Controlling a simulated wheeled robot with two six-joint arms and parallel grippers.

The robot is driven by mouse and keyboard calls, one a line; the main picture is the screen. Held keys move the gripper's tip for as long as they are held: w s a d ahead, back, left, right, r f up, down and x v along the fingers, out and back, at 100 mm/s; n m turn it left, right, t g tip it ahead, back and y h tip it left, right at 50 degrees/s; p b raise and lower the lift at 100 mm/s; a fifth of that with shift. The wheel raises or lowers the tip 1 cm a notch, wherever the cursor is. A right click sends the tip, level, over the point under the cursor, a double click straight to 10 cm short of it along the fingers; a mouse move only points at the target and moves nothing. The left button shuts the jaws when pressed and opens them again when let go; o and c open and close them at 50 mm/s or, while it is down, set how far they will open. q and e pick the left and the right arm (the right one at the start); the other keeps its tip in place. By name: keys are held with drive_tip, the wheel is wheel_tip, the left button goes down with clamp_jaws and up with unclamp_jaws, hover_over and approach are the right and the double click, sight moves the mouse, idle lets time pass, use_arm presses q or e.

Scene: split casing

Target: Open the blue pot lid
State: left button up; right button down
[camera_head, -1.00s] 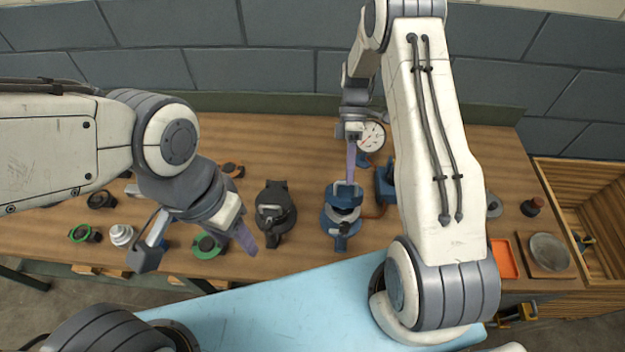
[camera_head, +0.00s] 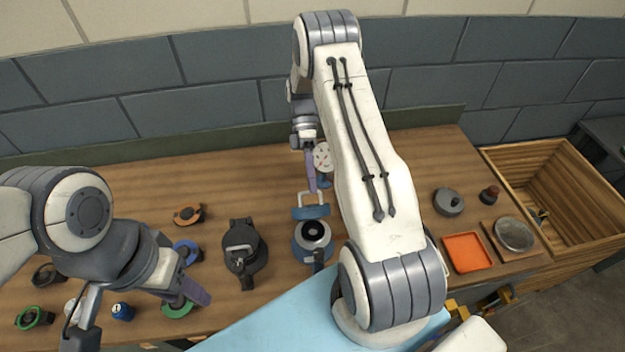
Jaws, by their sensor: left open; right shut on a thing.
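The blue pot (camera_head: 305,245) stands on the wooden bench with its round top open, showing a pale ring and a dark centre. Its blue lid (camera_head: 311,213) is raised at the pot's far side, with a pale loop handle on top. Whether the lid still touches the pot is hard to tell. My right gripper (camera_head: 312,188) comes down from behind and is shut on the lid's handle. My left gripper (camera_head: 195,292) is open, to the left of the pot, above a green-rimmed part (camera_head: 177,309), apart from the pot.
A black lidded pot (camera_head: 240,262) stands left of the blue pot. A gauge (camera_head: 323,157) is behind the lid. An orange tray (camera_head: 467,253), a grey lidded piece (camera_head: 448,202) and a wooden crate (camera_head: 515,160) are at right. Bench behind the black pot is clear.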

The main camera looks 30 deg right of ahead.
drive_tip(key=shift+w+d+f, duration=0.1)
drive_tip(key=shift+f, duration=0.3)
drive_tip(key=c, duration=0.9)
unclamp_jaws()
drive_tip(key=shift+w, duration=0.15)
drive_tip(key=shift+r, duration=0.1)
drive_tip(key=shift+b+v, duration=1.95)
drive_tip(key=shift+v, duration=3.2)
drive_tip(key=shift+r, duration=0.1)
